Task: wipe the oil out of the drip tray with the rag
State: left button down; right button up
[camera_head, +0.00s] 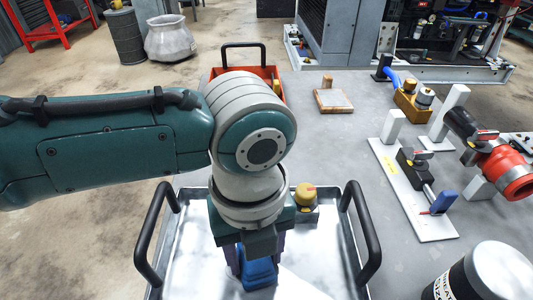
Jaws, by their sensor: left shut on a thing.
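The drip tray (185,232) is a shallow grey metal tray with a black handle on its left and right sides, at the bottom middle. My left gripper (258,258) is over the tray, pointing down, shut on a blue thing that looks like the rag (259,274). The rag is low in the tray; I cannot tell whether it touches the floor. My arm and gripper hide much of the tray's middle. No dark oil shows clearly on the visible tray floor. My right gripper is not in view.
A yellow-topped part (305,193) sits near the tray's back edge. To the right stand a white fixture board (400,190), an orange-red cylinder (508,172) and a white-topped canister (500,272). A red bin (271,72) and a small wooden board (334,100) lie behind.

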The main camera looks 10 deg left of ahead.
pick_arm(q)
jog(key=shift+w+d, duration=0.1)
jog(key=shift+d, duration=0.3)
jog(key=shift+f, duration=0.1)
jog(key=shift+a, duration=0.1)
jog(key=shift+s+a+p, duration=0.25)
jog(key=shift+a+p, duration=0.6)
jog(key=shift+a, duration=0.2)
jog(key=shift+s+a+f, duration=0.1)
jog(key=shift+a, duration=0.5)
jog(key=shift+a+f, duration=0.1)
jog(key=shift+f, duration=0.05)
notch_tip(320, 180, up, 7)
jog(key=p, duration=0.7)
